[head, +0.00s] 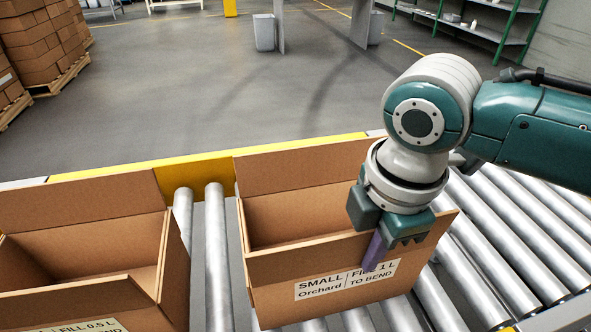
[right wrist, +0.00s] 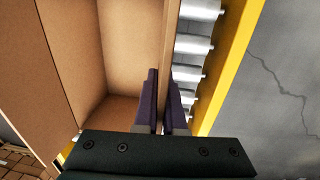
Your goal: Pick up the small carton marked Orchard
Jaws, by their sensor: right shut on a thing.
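The small carton (head: 335,279) is an open brown box with a white label reading "SMALL Orchard, FILL 1 L, TO BEND". It stands on the roller conveyor in the middle of the head view, its inside visibly empty. My right gripper (head: 376,252) reaches down over its near wall and is shut on that wall's upper edge toward the right end. In the right wrist view the two purple fingers (right wrist: 161,112) stand on either side of the carton wall (right wrist: 168,45). My left gripper is not in view.
Another open carton (head: 85,250), labelled "FILL 0.5 L", stands at the left, with a narrow gap of rollers (head: 216,255) between the two. Bare rollers (head: 490,235) lie at the right. A yellow rail (head: 120,171) runs behind. Stacked boxes (head: 40,45) stand far left.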

